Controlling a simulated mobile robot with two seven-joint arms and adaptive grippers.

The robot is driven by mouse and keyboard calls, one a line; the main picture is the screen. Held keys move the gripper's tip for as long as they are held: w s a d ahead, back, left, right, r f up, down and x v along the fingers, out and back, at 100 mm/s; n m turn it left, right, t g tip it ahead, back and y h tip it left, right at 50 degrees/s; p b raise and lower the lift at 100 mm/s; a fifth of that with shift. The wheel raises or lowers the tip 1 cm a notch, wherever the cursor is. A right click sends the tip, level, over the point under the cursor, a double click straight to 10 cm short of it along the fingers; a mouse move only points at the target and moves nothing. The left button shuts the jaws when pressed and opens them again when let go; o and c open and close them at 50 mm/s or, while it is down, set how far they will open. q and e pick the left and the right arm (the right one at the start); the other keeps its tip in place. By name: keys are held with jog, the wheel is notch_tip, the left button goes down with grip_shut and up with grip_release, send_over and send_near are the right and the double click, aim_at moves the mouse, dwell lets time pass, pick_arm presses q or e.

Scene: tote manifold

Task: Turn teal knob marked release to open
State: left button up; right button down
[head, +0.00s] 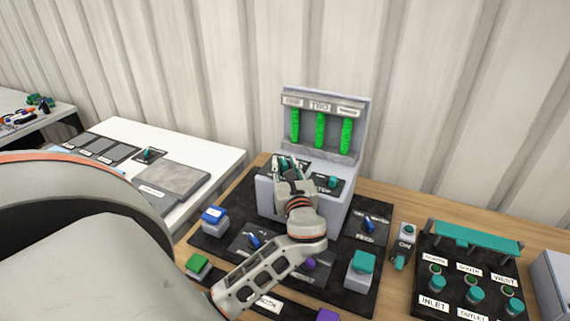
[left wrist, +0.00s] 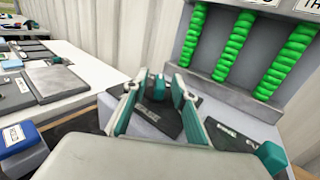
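My left gripper (head: 291,172) is over the left part of the grey console's ledge. In the left wrist view its two teal-edged fingers (left wrist: 157,82) are open, one on each side of a teal knob (left wrist: 158,90) on a black plate. I cannot tell whether they touch it. That plate's label is partly legible only, so I cannot confirm "release". A second teal knob (head: 332,181) is on the plate to the right; it also shows in the left wrist view (left wrist: 272,156), with a label starting "FINE". My right gripper is not in view.
The console (head: 352,172) has several green columns (head: 319,130) above the ledge. Blue knobs (head: 369,225), a blue block (head: 213,214) and a teal block (head: 363,262) surround it. A panel (head: 440,300) with several teal knobs stands right. A white table (head: 190,150) is left.

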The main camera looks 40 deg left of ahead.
pick_arm(q)
grip_shut()
